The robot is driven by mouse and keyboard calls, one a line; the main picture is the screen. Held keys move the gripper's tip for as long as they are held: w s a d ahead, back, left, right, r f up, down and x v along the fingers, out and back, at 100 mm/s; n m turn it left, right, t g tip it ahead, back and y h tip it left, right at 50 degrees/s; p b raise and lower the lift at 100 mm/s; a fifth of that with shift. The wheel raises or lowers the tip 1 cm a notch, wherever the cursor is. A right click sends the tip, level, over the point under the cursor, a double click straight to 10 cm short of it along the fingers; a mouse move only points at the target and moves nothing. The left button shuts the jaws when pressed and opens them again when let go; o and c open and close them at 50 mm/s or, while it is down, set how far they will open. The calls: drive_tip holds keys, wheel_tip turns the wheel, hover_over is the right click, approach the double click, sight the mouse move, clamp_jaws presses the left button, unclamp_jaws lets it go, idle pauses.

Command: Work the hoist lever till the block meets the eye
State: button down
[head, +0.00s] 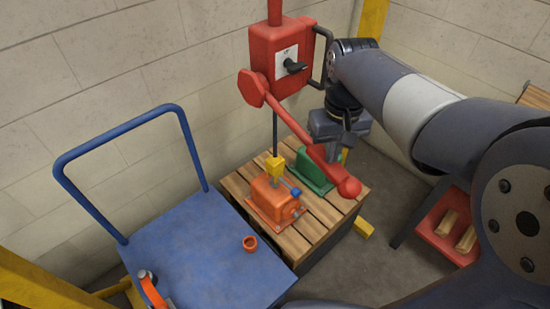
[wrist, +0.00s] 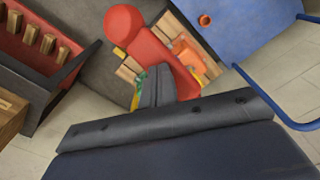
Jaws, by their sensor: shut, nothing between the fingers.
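The red hoist (head: 283,55) hangs by the wall. Its long red lever (head: 300,132) slopes down to the right and ends in a round knob (head: 349,187); the lever also crosses the wrist view (wrist: 150,50). A dark chain or rod runs down from the hoist to a yellow block (head: 275,167). The block is just above the orange motor (head: 274,203); whether it touches the eye there is too small to tell. My gripper (head: 345,148) is shut and empty, close beside the lever's outer part. Its fingers (wrist: 155,87) partly hide a green motor (head: 315,172).
The motors stand on a slatted wooden pallet (head: 325,222). A blue cart (head: 200,255) with a tall handle stands to the left, bearing a small orange ring (head: 250,243). A red tray with wooden blocks (head: 447,228) is at the right. Walls close in behind.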

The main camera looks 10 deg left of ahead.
drive_tip(key=shift+w+a+f+b, duration=0.15)
drive_tip(key=shift+f+b, duration=0.15)
drive_tip(key=shift+f, duration=0.5)
wheel_tip(320, 180, up, 18)
drive_tip(key=p, duration=1.5)
drive_tip(key=shift+f+p, duration=0.25)
drive_tip(key=shift+p, duration=0.15)
drive_tip(key=shift+f, duration=0.1)
drive_tip(key=shift+f+b, duration=0.75)
drive_tip(key=shift+f, duration=0.3)
drive_tip(key=shift+f, duration=0.15)
drive_tip(key=shift+s+d+f+b, duration=0.1)
drive_tip(key=shift+d+f+b, duration=0.05)
drive_tip(key=shift+f+b, duration=0.6)
drive_tip(key=shift+s+d+f+b, duration=0.15)
drive_tip(key=shift+f+b, duration=0.4)
drive_tip(key=shift+f, duration=0.45)
drive_tip(key=shift+s+d+f+b, duration=0.1)
drive_tip(key=shift+d+f+b, duration=0.05)
drive_tip(key=shift+f+b, duration=0.6)
drive_tip(key=shift+f, duration=0.1)
